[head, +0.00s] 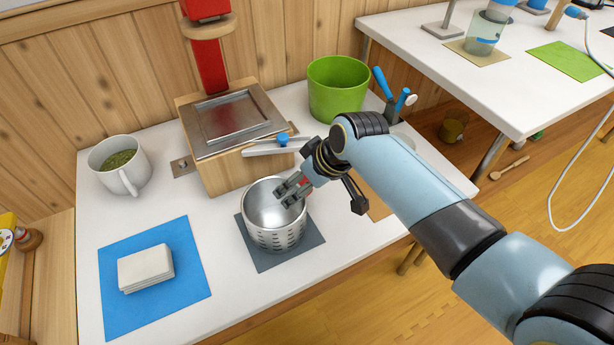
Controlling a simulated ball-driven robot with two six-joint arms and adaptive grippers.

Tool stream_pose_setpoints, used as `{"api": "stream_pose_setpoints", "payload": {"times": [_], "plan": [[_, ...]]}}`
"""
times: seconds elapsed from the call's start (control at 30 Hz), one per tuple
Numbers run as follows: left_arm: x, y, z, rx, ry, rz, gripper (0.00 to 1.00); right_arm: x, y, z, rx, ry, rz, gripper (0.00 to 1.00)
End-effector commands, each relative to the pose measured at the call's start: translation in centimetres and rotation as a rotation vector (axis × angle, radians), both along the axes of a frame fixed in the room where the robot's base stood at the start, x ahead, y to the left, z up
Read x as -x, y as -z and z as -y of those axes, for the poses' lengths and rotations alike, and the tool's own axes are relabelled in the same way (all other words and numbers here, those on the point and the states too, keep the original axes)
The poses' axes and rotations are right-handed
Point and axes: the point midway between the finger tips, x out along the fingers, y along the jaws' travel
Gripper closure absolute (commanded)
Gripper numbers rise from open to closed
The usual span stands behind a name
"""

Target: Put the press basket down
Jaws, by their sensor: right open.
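The press basket (274,235), a silver metal cup with slots low in its wall, stands upright on a dark grey mat (265,262) at the front middle of the white table. My right gripper (291,191) is at the basket's right rim, its fingers pointing left over the opening. It is open, and I cannot tell whether a finger touches the rim. The basket looks empty, though its bottom is partly hidden. My left gripper is not in view.
Behind the basket stands a wooden press (228,170) with a metal tray and red column. A white mug (122,170) of green bits and a blue mat (190,262) with stacked cloths (146,267) lie left. A green bucket (337,92) stands behind my arm.

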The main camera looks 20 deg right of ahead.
Motion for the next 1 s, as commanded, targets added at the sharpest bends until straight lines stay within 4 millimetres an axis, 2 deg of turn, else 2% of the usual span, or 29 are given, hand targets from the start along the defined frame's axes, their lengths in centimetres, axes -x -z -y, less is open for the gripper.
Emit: {"api": "stream_pose_setpoints", "payload": {"times": [0.13, 0.4, 0.53, 0.7, 1.0], "plan": [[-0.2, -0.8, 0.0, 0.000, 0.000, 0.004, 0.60, 0.8, -1.8, 0.4, 0.001, 0.001, 0.002, 0.17], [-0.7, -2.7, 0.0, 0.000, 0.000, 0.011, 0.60, 3.4, -7.2, 1.7, 0.001, 0.000, 0.004, 0.17], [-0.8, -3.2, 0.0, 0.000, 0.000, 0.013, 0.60, 4.4, -9.2, 2.2, 0.001, -0.001, 0.003, 0.17], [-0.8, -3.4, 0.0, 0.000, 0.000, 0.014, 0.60, 5.1, -10.4, 2.5, 0.000, 0.001, 0.001, 0.17], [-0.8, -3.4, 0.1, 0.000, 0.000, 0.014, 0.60, 5.2, -10.5, 2.5, 0.000, 0.000, 0.000, 0.17]]}}
